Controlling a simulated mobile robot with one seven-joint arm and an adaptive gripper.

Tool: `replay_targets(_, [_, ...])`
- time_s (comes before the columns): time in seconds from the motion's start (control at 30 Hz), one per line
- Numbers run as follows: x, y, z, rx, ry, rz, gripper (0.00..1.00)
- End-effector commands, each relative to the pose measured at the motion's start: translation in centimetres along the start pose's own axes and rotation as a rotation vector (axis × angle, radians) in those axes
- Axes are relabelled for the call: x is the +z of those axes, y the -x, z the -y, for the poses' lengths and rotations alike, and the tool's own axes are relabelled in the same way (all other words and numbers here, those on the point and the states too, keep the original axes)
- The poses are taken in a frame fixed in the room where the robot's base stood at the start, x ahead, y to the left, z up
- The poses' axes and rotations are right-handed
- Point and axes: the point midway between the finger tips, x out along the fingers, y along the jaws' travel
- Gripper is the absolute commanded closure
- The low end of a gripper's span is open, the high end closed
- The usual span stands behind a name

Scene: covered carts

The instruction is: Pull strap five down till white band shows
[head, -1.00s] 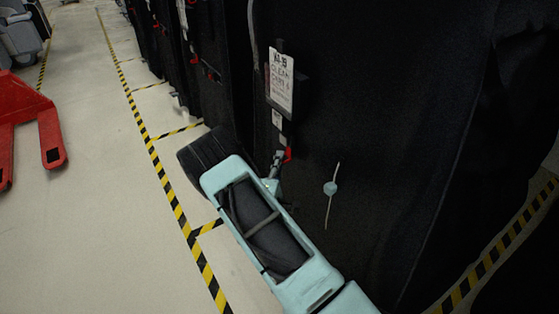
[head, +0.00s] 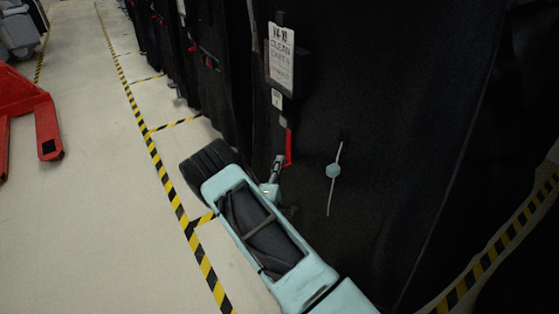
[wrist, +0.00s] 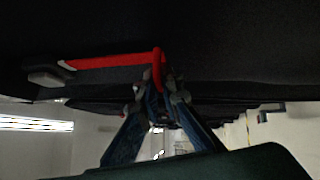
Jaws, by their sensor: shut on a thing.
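A red strap (head: 289,146) hangs on the black cart cover (head: 400,130), below a grey buckle (head: 284,121). In the wrist view the red strap (wrist: 110,61) runs from the buckle (wrist: 45,78) at left to my gripper (wrist: 160,82), where its end bends over. My gripper (head: 277,165) is shut on the strap's lower end in front of the cover. A small pale edge shows where the strap meets the buckle in the wrist view; I cannot tell if it is the white band. The small tag (head: 277,98) above the strap is too small to read.
A pale cord with a round disc (head: 333,171) hangs to the right. More covered carts stand behind at left. A red pallet jack (head: 48,130) stands on open floor beyond the yellow-black tape (head: 160,170).

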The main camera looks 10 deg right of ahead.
Motion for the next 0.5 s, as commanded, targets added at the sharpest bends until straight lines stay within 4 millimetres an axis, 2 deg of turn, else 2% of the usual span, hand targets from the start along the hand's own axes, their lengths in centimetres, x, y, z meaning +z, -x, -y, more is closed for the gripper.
replay_targets(0.03, [-0.23, 0.41, 1.5, -0.012, 0.002, -0.004, 1.0])
replay_targets(0.1, [-0.29, 0.48, 1.92, -0.012, 0.002, -0.004, 1.0])
replay_targets(0.47, [-0.31, 0.58, 2.12, -0.017, 0.003, -0.005, 1.0])
replay_targets(0.5, [-0.31, 0.59, 2.13, -0.017, 0.003, -0.005, 0.91])
